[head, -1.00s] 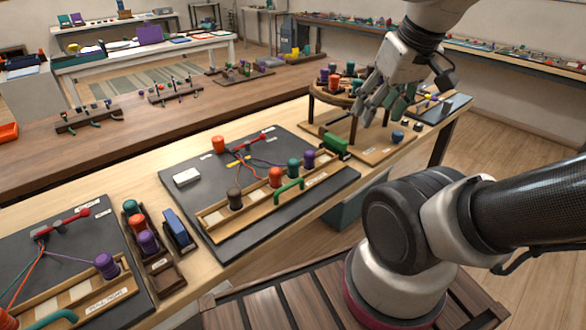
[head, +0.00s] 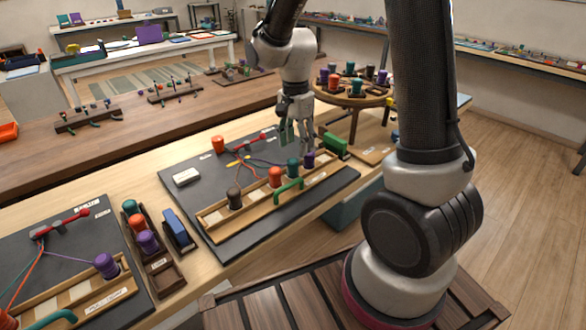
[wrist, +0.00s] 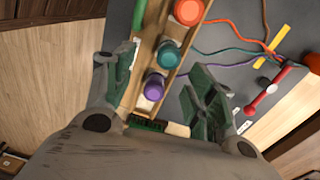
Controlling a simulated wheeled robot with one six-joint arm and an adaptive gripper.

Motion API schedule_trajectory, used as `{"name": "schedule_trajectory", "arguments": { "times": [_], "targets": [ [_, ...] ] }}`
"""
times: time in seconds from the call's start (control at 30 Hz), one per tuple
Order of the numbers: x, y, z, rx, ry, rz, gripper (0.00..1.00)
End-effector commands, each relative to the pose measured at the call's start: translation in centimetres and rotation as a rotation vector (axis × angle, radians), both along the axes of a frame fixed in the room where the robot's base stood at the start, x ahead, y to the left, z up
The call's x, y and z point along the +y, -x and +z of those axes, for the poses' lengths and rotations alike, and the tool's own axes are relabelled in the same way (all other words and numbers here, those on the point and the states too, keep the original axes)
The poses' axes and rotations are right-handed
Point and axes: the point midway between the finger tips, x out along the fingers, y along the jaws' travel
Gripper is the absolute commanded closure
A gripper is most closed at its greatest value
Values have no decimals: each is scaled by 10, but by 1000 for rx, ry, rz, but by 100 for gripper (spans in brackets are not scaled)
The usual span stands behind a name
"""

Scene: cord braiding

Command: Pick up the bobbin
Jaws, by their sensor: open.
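My gripper (head: 295,138) is open and empty, pointing down above the far right part of the dark braiding board (head: 190,205). A wooden rack on that board holds a dark bobbin (head: 235,198), an orange bobbin (head: 275,178), a teal bobbin (head: 293,168) and a purple bobbin (head: 308,160). Coloured cords run from the bobbins. In the wrist view the purple bobbin (wrist: 155,87) and the teal bobbin (wrist: 170,54) lie between my open fingers, below them and apart. The orange bobbin (wrist: 188,11) is beyond. Another orange bobbin (head: 217,144) stands at the board's far edge.
A green handle (head: 289,189) arches at the rack's front. A green block (head: 334,146) lies beside the board's right end. A round stand (head: 352,98) with several bobbins rises behind on the right. A bobbin holder (head: 160,262) and blue box (head: 176,226) stand left.

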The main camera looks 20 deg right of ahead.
Motion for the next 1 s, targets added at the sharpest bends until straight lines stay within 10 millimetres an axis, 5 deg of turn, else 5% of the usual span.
{"name": "schedule_trajectory", "arguments": {
  "times": [0.27,0.8,1.0],
  "targets": [
    [2,-11,-1,-41,-1,-332,44],
    [8,-6,-71,-39,0,-340,44],
    [8,-7,-76,-42,-1,-340,44]
  ]
}}
